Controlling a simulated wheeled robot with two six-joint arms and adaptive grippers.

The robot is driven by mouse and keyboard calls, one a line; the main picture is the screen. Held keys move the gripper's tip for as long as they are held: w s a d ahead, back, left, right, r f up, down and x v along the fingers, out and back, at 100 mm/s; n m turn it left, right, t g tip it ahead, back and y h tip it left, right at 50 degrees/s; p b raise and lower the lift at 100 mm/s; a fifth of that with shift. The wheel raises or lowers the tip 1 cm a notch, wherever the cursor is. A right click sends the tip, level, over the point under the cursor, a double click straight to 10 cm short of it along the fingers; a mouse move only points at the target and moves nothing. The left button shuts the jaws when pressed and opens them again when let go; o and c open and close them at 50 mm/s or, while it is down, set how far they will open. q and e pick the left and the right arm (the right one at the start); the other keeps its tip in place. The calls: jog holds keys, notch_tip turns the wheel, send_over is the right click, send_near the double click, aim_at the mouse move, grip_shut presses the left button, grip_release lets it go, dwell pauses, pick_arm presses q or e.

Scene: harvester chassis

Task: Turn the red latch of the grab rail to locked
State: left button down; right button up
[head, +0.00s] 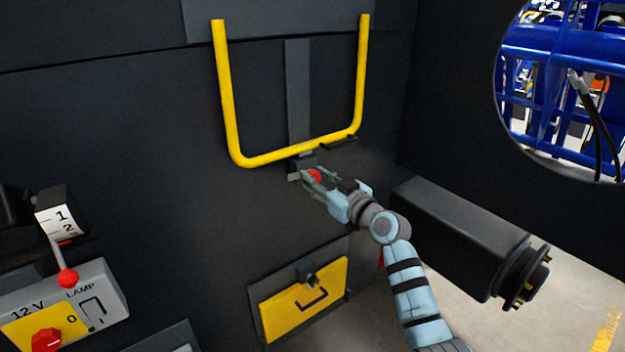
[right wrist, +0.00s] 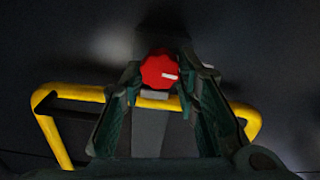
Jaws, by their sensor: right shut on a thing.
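The red latch (head: 314,176) is a small red knob just under the bottom bar of the yellow grab rail (head: 229,110). In the right wrist view the latch (right wrist: 160,70) is a round scalloped knob with a white mark pointing right. My right gripper (head: 312,180) is at the latch, with its fingers shut on the knob from both sides. In the right wrist view the rail (right wrist: 54,140) passes behind the fingers. My left gripper does not show.
A dark vertical bar (head: 298,95) runs behind the rail. A yellow panel with a black handle (head: 305,300) is below. A lamp switch box (head: 105,290) with a red-tipped lever is at left. A black cylinder housing (head: 455,235) juts out right of my arm.

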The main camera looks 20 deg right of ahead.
jog(key=m, duration=0.2)
jog(key=m+p, duration=0.1)
jog(key=m, duration=0.1)
jog(key=shift+f, duration=0.25)
jog(key=m+p, duration=0.1)
jog(key=m, duration=0.2)
jog(key=shift+d+m, duration=0.1)
jog(key=shift+m, duration=0.3)
jog(key=m+p, duration=0.1)
jog(key=m, duration=0.3)
jog(key=shift+f, duration=0.1)
jog(key=m+p, duration=0.1)
jog(key=m, duration=0.3)
jog(key=shift+f+m, duration=0.1)
jog(key=shift+m, duration=0.2)
jog(key=shift+p, duration=0.3)
jog(key=o, duration=1.1)
jog(key=shift+c, duration=0.2)
jog(key=shift+o, duration=0.5)
jog(key=shift+d, duration=0.1)
